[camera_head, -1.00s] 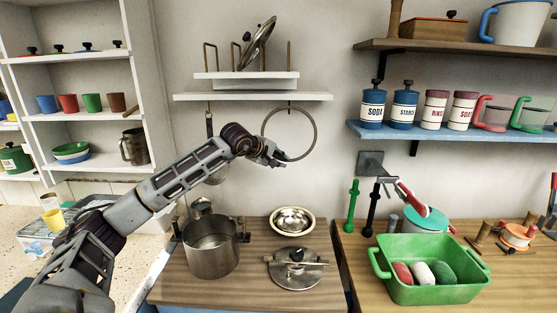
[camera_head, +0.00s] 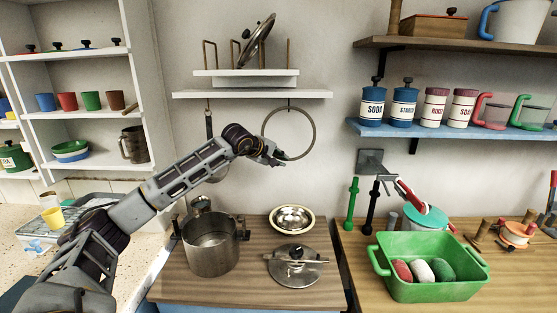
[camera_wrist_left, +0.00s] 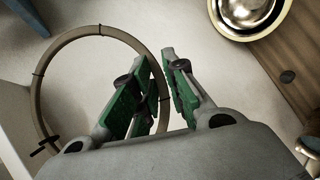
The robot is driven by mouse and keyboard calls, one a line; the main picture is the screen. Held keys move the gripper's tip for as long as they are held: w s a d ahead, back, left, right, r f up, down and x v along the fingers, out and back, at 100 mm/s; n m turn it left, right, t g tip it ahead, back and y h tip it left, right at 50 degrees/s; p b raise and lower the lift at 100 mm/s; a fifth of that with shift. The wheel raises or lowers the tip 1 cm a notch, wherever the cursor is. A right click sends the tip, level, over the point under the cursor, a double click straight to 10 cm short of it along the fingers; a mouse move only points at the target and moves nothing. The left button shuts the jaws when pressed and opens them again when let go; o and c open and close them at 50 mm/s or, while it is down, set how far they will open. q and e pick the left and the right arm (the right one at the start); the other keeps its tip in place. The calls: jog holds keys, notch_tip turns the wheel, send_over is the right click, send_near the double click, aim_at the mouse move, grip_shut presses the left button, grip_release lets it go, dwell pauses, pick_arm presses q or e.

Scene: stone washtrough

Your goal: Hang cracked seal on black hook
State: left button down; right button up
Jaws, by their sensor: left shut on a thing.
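The cracked seal is a thin grey-brown ring (camera_head: 315,133) in front of the wall, just below the lower white shelf. My left gripper (camera_head: 279,160) is shut on its lower edge. The ring also shows in the left wrist view (camera_wrist_left: 47,75), with several dark marks along it; its near side passes between the green finger pads of the gripper (camera_wrist_left: 174,60). A small black hook (camera_head: 289,104) shows under the shelf at the ring's top. I cannot tell whether the ring rests on it or is only in front of it. My right gripper is out of view.
The lower white shelf (camera_head: 252,95) is directly above the ring. A dark-handled utensil (camera_head: 209,125) hangs to its left. Below are a pot (camera_head: 211,255), a metal bowl (camera_head: 292,219) and a lid (camera_head: 296,268). The wall right of the ring is clear.

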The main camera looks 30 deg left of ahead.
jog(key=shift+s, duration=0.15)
pick_arm(q)
jog(key=c, duration=1.5)
grip_release()
jog(key=shift+c, duration=0.2)
jog(key=shift+o, duration=1.5)
jog(key=o, duration=0.5)
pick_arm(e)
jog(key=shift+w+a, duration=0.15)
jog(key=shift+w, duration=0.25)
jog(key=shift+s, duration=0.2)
